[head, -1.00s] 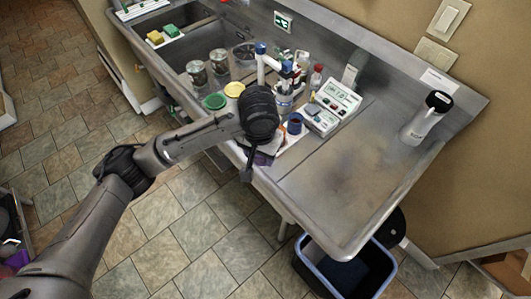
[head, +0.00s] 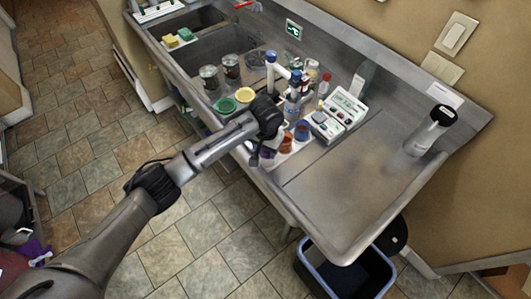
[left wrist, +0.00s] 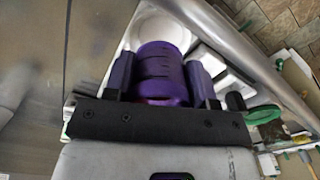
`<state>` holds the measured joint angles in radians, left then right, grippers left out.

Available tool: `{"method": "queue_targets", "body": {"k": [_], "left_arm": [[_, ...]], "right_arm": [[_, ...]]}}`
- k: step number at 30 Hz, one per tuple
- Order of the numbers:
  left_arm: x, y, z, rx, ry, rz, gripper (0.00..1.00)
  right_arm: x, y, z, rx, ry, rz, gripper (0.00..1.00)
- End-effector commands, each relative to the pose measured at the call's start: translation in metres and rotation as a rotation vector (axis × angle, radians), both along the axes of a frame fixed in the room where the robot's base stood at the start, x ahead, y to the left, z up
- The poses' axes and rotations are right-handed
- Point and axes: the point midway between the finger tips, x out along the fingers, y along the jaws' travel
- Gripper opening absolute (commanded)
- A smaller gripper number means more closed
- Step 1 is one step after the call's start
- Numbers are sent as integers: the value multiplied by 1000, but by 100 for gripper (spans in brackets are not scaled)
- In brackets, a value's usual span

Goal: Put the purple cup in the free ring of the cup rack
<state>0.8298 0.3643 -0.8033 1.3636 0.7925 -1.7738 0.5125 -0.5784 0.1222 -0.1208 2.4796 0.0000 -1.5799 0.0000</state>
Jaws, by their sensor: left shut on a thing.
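The purple cup (left wrist: 160,75) is between the two fingers of my left gripper (left wrist: 160,82) in the left wrist view, and the gripper is shut on it. A round white shape shows just beyond the cup; I cannot tell whether it is a ring of the rack. In the head view my left gripper (head: 264,156) hangs at the front edge of the counter, below the dark wrist, and mostly hides the cup. The pale cup rack (head: 294,151) is just right of it, with an orange cup (head: 285,144) and a blue cup (head: 302,130). The free ring cannot be made out. My right gripper is not in view.
A white meter (head: 340,115) stands right of the cups. Bottles and a blue-topped stand (head: 271,57) are behind. Green (head: 225,105) and yellow (head: 245,95) lids lie to the left. A bin (head: 345,270) stands below.

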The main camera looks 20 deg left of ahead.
Motion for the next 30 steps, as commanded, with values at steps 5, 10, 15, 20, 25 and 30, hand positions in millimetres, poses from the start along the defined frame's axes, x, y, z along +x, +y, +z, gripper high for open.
{"method": "queue_targets", "body": {"k": [5,10,15,20,25,30], "left_arm": [[2,2,-8,0,2,0,26],[1,2,-30,0,3,1,26],[2,2,-41,0,0,1,26],[2,2,-42,0,-1,0,26],[1,2,-43,0,0,0,26],[1,2,-46,1,0,0,56]], "right_arm": [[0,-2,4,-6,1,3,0],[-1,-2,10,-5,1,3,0],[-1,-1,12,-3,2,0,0],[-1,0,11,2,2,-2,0],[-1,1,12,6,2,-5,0],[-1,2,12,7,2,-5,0]]}}
